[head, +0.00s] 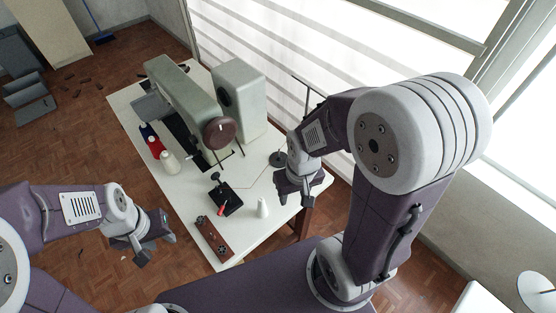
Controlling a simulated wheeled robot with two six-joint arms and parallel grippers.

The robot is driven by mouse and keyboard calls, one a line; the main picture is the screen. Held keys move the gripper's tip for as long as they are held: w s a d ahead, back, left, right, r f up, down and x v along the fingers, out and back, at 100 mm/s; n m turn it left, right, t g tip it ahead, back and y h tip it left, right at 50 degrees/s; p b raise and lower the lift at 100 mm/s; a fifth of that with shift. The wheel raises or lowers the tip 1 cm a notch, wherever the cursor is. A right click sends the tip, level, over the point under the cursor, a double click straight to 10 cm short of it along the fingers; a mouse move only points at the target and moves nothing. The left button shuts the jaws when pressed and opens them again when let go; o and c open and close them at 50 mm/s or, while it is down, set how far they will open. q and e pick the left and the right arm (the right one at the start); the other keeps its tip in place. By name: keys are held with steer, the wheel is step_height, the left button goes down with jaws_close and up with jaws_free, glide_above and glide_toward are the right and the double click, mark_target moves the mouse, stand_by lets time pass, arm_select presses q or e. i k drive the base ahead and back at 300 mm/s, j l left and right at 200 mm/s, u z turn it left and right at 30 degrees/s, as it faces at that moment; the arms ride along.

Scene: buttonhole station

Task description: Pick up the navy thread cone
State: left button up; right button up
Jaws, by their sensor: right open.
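The navy thread cone (147,131) stands upright on the left side of the white table, beside the sewing machine. It is the farthest of a short row, with a red cone (154,147) and a cream cone (168,163) nearer to me. My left gripper (153,241) is open and empty, off the table's left edge above the floor, well short of the navy cone. My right gripper (294,199) is open over the table's right end, far from the navy cone. Nothing shows between its fingers.
The green sewing machine (183,98) stands just right of the cones. A black stand (226,196) with a red-handled tool, a small white cone (262,208) and a brown block (214,238) occupy the near table. The strip between the cream cone and black stand is clear.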

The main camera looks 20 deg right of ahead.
mark_target(147, 130)
steer(key=j+z, duration=0.25)
steer(key=j, duration=0.25)
steer(key=j+z, duration=0.3)
steer(key=j, duration=0.25)
steer(key=i+j+z, duration=0.25)
steer(key=j+z, duration=0.15)
steer(key=j, duration=0.3)
steer(key=i+j+z, duration=0.1)
steer(key=j+z, duration=0.25)
steer(key=j, duration=0.35)
steer(key=j+z, duration=0.4)
steer(key=j, duration=0.35)
steer(key=i+j+z, duration=0.1)
steer(key=j+z, duration=0.2)
steer(key=j, duration=0.25)
steer(key=j+z, duration=0.25)
steer(key=j, duration=0.35)
